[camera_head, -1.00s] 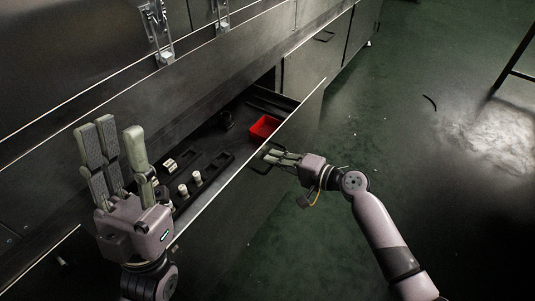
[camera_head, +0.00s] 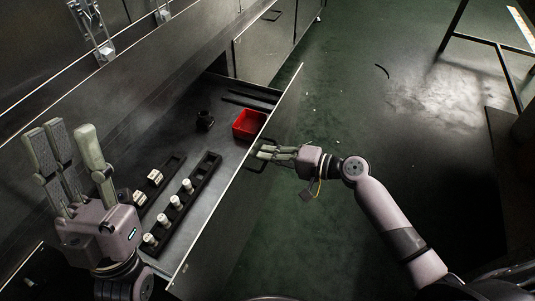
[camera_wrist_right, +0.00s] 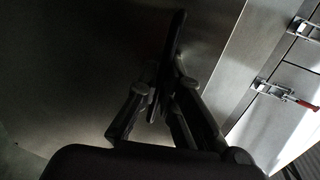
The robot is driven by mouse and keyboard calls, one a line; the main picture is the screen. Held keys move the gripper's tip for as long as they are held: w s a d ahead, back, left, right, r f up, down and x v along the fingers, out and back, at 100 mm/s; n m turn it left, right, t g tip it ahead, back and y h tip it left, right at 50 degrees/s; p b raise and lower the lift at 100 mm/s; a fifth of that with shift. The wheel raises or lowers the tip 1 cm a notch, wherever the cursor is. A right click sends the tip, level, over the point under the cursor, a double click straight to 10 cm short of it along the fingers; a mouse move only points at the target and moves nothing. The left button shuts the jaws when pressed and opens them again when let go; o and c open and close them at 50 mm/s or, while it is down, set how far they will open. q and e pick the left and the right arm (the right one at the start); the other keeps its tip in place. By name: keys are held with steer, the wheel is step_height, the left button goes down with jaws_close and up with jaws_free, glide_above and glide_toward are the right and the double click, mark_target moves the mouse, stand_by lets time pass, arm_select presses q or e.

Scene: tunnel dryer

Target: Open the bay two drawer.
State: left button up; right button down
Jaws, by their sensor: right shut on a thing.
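The drawer (camera_head: 222,208) stands pulled well out from the cabinet in the head view, with its inside showing. Its dark handle (camera_head: 259,166) is on the outer side of the front panel. My right gripper (camera_head: 266,153) is shut on that handle. In the right wrist view its fingers (camera_wrist_right: 160,112) close around a dark bar, though the picture is dim. My left gripper (camera_head: 68,160) is raised with its fingers spread, open and empty, at the left, apart from the drawer.
A closed neighbouring drawer (camera_head: 262,48) is behind. The green floor (camera_head: 350,110) at right is clear near my arm.

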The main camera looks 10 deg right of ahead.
steer(key=c, duration=2)
jaws_free()
steer(key=v, duration=1.2)
steer(key=shift+f, duration=0.1)
